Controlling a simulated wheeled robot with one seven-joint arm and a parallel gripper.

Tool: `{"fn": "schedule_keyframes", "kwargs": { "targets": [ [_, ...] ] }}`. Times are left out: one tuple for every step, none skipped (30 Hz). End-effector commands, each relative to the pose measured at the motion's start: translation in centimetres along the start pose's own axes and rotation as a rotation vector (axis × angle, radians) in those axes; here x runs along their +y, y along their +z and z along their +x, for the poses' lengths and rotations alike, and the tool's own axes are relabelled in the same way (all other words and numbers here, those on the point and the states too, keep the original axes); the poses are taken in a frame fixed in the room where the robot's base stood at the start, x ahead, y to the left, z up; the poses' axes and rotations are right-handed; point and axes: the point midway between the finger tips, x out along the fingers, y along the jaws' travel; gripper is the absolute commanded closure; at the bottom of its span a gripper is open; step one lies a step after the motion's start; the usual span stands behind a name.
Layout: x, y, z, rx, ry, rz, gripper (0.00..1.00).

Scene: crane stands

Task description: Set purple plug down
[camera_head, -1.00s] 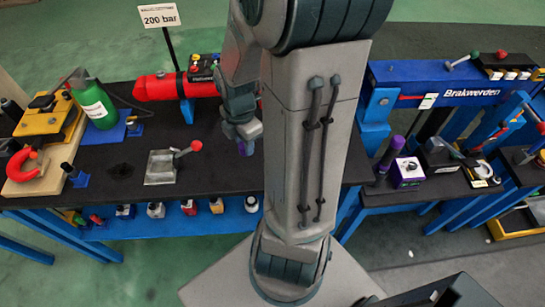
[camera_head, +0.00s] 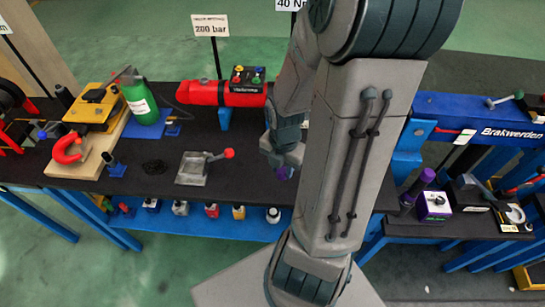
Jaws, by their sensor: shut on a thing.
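My gripper (camera_head: 284,165) hangs over the black bench top (camera_head: 240,180), just left of my own upright arm link, which hides part of it. A small bit of the purple plug (camera_head: 284,173) shows at its fingertips, and the gripper is shut on it. I cannot tell whether the plug touches the bench top. A purple cylinder (camera_head: 417,188) and a white-and-purple box (camera_head: 434,206) stand on the right bench.
A grey metal block with a red-knobbed lever (camera_head: 200,168) sits left of my gripper. Small blocks line the lower blue shelf (camera_head: 240,228).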

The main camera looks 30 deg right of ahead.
Motion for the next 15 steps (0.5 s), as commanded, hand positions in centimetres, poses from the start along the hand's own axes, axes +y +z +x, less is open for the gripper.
{"fn": "schedule_keyframes", "kwargs": {
  "targets": [
    [0.3, -0.1, -0.2, 0.007, 0.000, -0.005, 1.00],
    [0.5, 0.0, -0.1, 0.008, 0.001, -0.007, 1.00],
    [0.8, 0.2, 0.6, 0.008, 0.002, -0.008, 1.00],
    [1.5, 0.8, 1.6, 0.006, 0.005, -0.006, 1.00],
    [2.1, 1.2, 2.1, 0.005, 0.005, -0.008, 1.00],
    [2.7, 1.8, 2.7, 0.005, 0.004, -0.006, 1.00],
    [3.2, 2.2, 2.9, 0.005, 0.004, -0.006, 1.00],
    [3.7, 2.5, 3.2, 0.006, 0.003, -0.006, 1.00],
    [4.3, 3.0, 3.7, 0.005, 0.003, -0.006, 1.00],
    [4.7, 3.5, 4.0, 0.005, 0.003, -0.005, 1.00],
    [5.2, 3.8, 4.3, 0.005, 0.003, -0.006, 1.00],
    [5.8, 4.2, 4.7, 0.004, 0.003, -0.005, 1.00],
    [6.1, 4.5, 5.0, 0.005, 0.002, -0.004, 1.00],
    [6.4, 4.9, 5.2, 0.003, 0.003, -0.004, 1.00],
    [6.8, 5.2, 5.4, 0.004, 0.003, -0.004, 1.00]
  ]
}}
